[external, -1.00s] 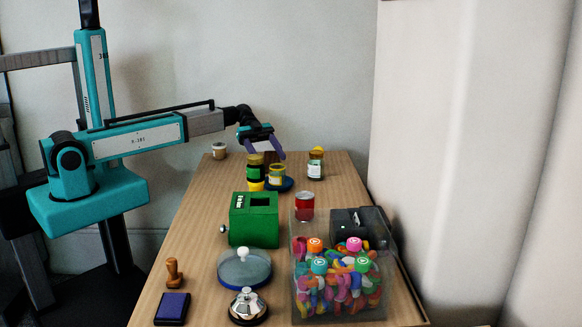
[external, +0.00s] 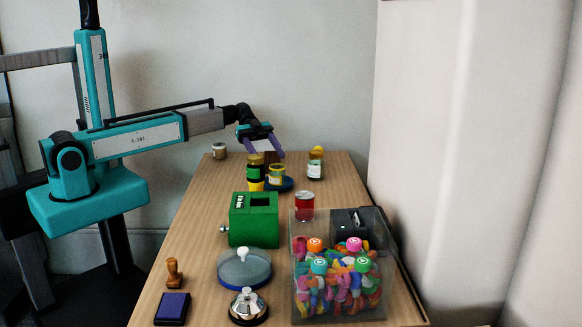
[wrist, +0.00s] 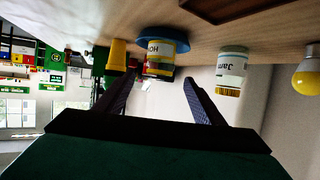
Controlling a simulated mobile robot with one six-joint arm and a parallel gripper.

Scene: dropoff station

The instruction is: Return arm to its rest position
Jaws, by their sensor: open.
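My gripper (external: 266,154) is above the far part of the wooden table (external: 190,240), near several jars and cans. Its two dark fingers are spread apart in the wrist view (wrist: 158,98), with nothing held between them. The teal arm reaches from the left, roughly level. A yellow-labelled can (external: 277,174) stands on a blue round base (external: 286,184) just below the gripper; it also shows in the wrist view (wrist: 160,55). The fingers look apart from it.
A green box (external: 254,218), a red can (external: 305,206), and a clear bin (external: 338,310) of colourful pieces stand nearer. A bell (external: 248,304) sits in front.

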